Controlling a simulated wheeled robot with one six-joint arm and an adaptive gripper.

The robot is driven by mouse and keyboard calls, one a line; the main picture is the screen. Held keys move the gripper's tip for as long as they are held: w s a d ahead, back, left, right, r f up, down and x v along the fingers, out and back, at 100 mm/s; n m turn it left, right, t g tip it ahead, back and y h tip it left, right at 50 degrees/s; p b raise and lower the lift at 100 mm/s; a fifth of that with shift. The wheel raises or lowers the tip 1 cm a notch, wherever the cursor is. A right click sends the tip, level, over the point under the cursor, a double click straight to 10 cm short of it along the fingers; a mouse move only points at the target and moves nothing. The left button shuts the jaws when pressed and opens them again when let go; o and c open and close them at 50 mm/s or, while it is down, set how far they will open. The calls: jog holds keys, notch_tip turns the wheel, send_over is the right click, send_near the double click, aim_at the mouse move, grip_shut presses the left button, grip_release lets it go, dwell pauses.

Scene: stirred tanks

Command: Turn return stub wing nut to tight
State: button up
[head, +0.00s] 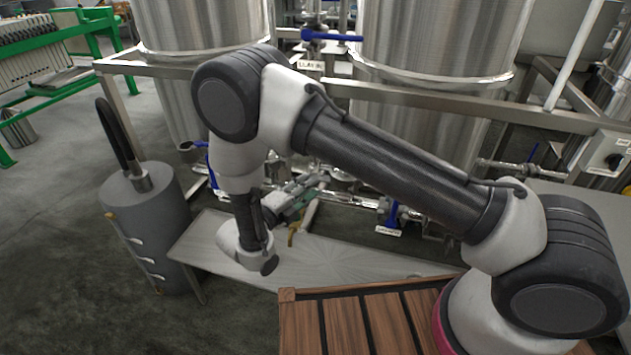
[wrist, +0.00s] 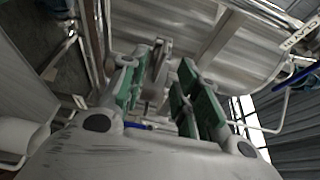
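My gripper (head: 308,196) reaches low toward the pipework under the tanks in the head view. In the wrist view my gripper (wrist: 158,80) shows two green-padded fingers standing apart with a clear gap. A grey metal fitting (wrist: 158,62) shows between and beyond the fingers. I cannot tell whether it is the return stub or its wing nut, or whether a finger touches it. In the head view the gripper and arm cover much of this spot, and I cannot make out the wing nut there.
Steel tanks (head: 440,55) stand on a metal frame (head: 415,97). Blue-handled valves (head: 392,214) sit on the low pipes, close to the gripper. A grey bench top (head: 350,262) lies below. A grey cylindrical vessel (head: 150,215) stands at left, with open floor (head: 50,240) beyond it.

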jog(key=shift+x, duration=2)
grip_shut()
